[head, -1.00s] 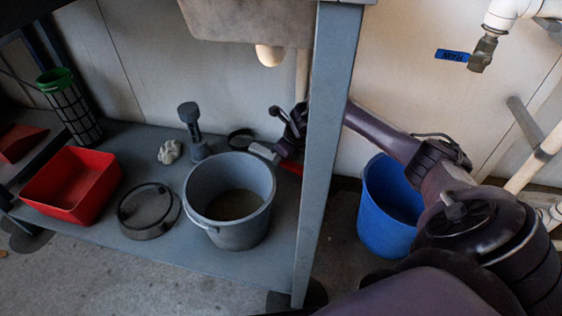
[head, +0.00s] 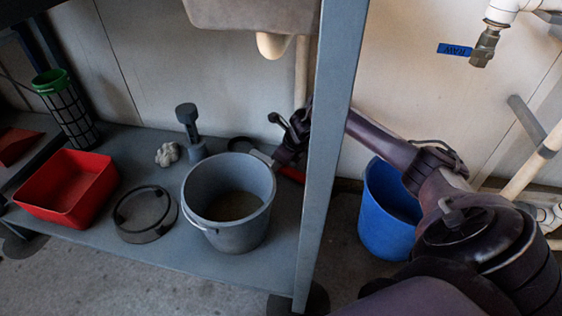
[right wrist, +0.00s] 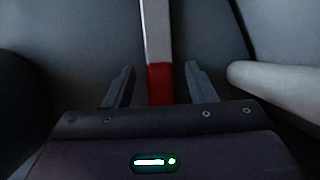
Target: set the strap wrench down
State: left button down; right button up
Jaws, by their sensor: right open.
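The strap wrench lies at the back of the grey shelf, behind the grey bucket. Its dark loop (head: 240,143) shows past the bucket rim, and its red handle (head: 292,174) shows beside the post. In the right wrist view its pale shaft and red grip (right wrist: 160,84) run between my two fingers, with a gap on each side. My right gripper (head: 265,157) is open around the handle, low behind the bucket, and partly hidden by the bucket and post. Whether the whole wrench rests flat on the shelf is hidden. My left gripper is out of view.
The grey bucket (head: 228,228) stands just in front of my gripper. The bench post (head: 325,165) crosses before my right arm. A blue bucket (head: 385,225) stands on the floor right of it. A red bin (head: 85,210) and dark ring (head: 148,236) lie left. The sink (head: 250,15) overhangs.

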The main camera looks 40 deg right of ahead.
jog(key=p+v, duration=0.6)
jog(key=v, duration=0.6)
jog(key=shift+p, duration=0.4)
